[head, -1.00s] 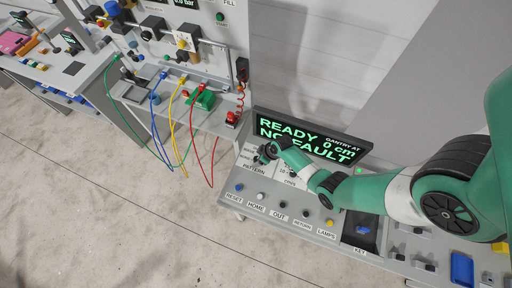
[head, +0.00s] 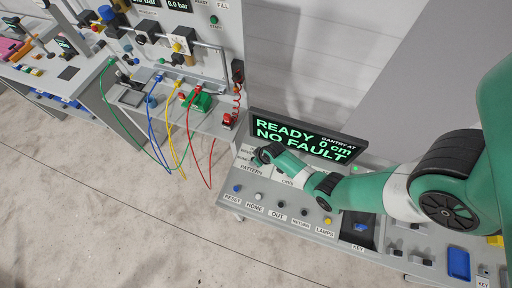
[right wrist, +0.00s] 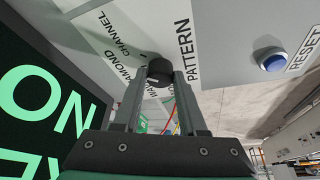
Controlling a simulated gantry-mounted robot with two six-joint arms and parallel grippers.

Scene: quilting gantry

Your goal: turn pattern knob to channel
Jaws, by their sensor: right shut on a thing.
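The pattern knob (right wrist: 157,69) is a round black knob with a short white mark, on the pale console panel beside the PATTERN lettering. In the right wrist view it sits between the two fingertips of my right gripper (right wrist: 161,76), which is shut on it. CHANNEL and DIAMOND are printed beside the knob; another label is partly hidden by a finger. I cannot tell clearly which label the mark points at. In the head view my right gripper (head: 260,155) is over the PATTERN area and the knob is mostly hidden. My left gripper is not in view.
The display (head: 306,137) reads READY, 0 cm, NO FAULT, just behind my gripper. A row of buttons lies in front, including the blue RESET button (right wrist: 273,60). A bench with coloured hoses (head: 185,125) stands to the left.

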